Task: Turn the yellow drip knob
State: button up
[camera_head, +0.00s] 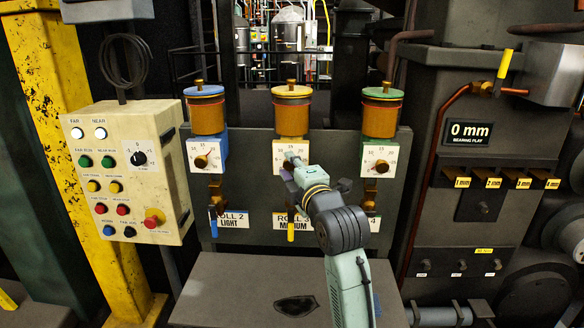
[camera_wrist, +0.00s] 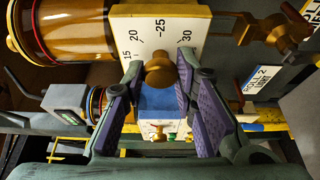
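The middle oiler with the yellow lid (camera_head: 292,91) has a white dial plate (camera_head: 279,148) below its amber glass. My gripper (camera_head: 292,162) is in front of that plate and hides the knob in the head view. In the wrist view, the round brass knob (camera_wrist: 160,72) sits on the white dial plate (camera_wrist: 182,20), under the numbers 15 to 30. My gripper's purple-padded fingers (camera_wrist: 160,84) are open, one on each side of the knob. Gaps show between the fingertips and the knob; whether either tip touches it I cannot tell.
A blue-lidded oiler (camera_head: 205,92) stands to the left and a green-lidded oiler (camera_head: 382,92) to the right. Brass valves with coloured levers hang below. A button box (camera_head: 130,170) is at far left. A grey ledge (camera_head: 235,285) lies below.

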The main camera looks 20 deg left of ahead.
grip_shut()
jog(key=shift+f+b, duration=0.1)
jog(key=shift+b, duration=0.2)
